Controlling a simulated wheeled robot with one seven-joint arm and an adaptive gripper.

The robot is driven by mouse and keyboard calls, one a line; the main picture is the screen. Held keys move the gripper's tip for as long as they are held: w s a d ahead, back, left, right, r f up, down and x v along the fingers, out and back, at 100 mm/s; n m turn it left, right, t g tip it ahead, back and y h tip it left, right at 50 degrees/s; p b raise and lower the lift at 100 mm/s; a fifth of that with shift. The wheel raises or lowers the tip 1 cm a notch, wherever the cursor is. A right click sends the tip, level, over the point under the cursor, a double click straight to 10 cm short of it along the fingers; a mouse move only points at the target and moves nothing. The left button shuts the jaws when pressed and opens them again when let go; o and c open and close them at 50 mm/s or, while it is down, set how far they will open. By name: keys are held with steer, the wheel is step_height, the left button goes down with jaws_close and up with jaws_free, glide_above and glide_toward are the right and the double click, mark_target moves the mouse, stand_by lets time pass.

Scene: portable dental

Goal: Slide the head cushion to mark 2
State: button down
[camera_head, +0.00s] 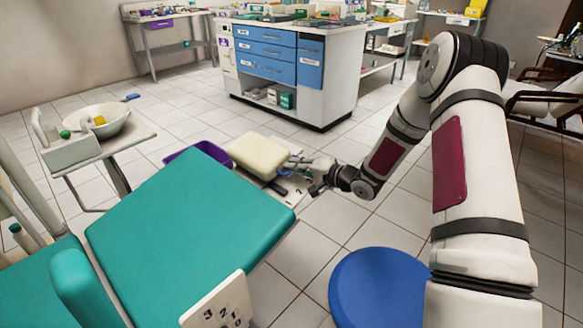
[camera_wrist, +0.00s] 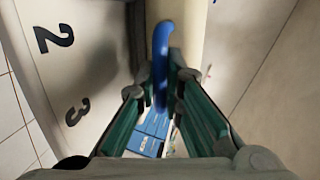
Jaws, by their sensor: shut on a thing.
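The cream head cushion (camera_head: 258,155) stands beyond the top end of the teal chair backrest (camera_head: 190,225). A pale numbered plate (camera_head: 291,186) is beside it, with a 2 showing. In the wrist view this plate (camera_wrist: 85,75) shows 2 and 3 at the left. My gripper (camera_head: 316,184) is at the right of the cushion. In the wrist view its fingers (camera_wrist: 161,92) are shut on an upright blue handle (camera_wrist: 162,50). Which mark the cushion lines up with cannot be told, as its pointer is not clear.
A second numbered plate (camera_head: 222,303) is on the chair's near side. A purple bin (camera_head: 198,153) is behind the backrest. A blue stool (camera_head: 376,288) stands at the front. A tray with a white bowl (camera_head: 100,119) is at the left. Tiled floor lies clear toward the cabinet (camera_head: 290,65).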

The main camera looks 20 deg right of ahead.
steer(key=d, duration=0.1)
steer(key=w+p, duration=0.1)
steer(key=d+r, duration=0.1)
steer(key=shift+w+d, duration=0.25)
steer(key=shift+d, duration=0.1)
steer(key=shift+f, duration=0.1)
steer(key=c, duration=2)
jaws_free()
steer(key=shift+o, duration=0.2)
steer(key=v, duration=1.2)
steer(key=shift+f, duration=0.1)
